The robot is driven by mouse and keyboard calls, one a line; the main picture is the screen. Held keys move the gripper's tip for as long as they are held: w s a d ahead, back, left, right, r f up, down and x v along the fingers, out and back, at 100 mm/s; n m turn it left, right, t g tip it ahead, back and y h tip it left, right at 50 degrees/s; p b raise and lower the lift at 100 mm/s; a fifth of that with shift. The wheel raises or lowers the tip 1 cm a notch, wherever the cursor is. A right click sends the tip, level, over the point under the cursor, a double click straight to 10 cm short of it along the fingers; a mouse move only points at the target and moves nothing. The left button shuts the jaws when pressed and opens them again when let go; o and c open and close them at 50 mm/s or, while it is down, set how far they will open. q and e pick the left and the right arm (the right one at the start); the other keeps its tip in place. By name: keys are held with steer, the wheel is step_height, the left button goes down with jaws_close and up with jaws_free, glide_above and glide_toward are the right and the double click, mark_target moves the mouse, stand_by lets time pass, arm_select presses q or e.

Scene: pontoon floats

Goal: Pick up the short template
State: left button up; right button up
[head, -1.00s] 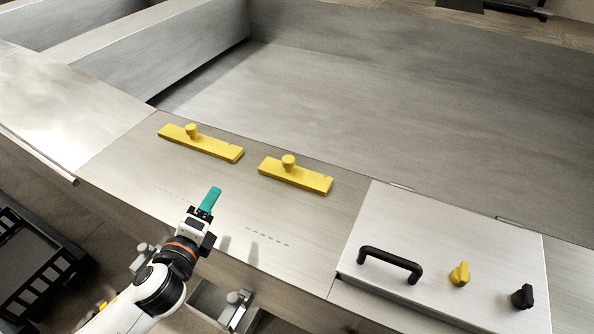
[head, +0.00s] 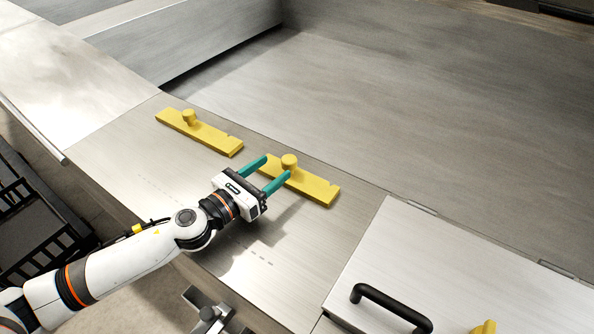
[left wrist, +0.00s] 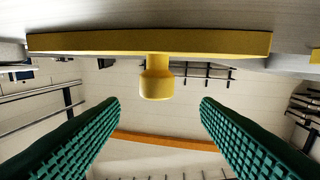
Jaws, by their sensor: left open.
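Two yellow templates, each a flat bar with a round knob on top, lie on the steel counter. The right one (head: 318,188) looks shorter; the left one (head: 205,133) looks longer. My left gripper (head: 278,165) is open and empty, its teal fingers pointing at the shorter template's knob (head: 289,161). In the left wrist view the knob (left wrist: 156,80) appears between the two fingers, with a gap on each side, and the bar (left wrist: 150,43) runs across the top. The fingers hide part of the bar in the head view. My right gripper is not in view.
A raised steel panel with a black handle (head: 390,305) and a yellow knob (head: 484,327) stands at the lower right. A wide steel basin (head: 430,110) lies behind the templates. A black crate (head: 35,225) is at the left. The counter's left part is bare.

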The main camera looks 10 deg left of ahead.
mark_target(294, 157)
arm_select(q)
steer(key=shift+p+x, duration=0.3)
steer(key=shift+x, duration=0.9)
steer(key=shift+w+d, duration=0.4)
steer(key=shift+w, duration=0.05)
steer(key=p+x, duration=0.1)
steer(key=x, duration=0.2)
steer(key=shift+w+d+f+p, duration=0.2)
steer(key=shift+p, duration=0.2)
steer(key=shift+w+d, duration=0.2)
steer(key=shift+w, duration=0.1)
steer(key=shift+w+d+f, duration=0.1)
steer(key=shift+w+f, duration=0.05)
steer(key=c, duration=1.1)
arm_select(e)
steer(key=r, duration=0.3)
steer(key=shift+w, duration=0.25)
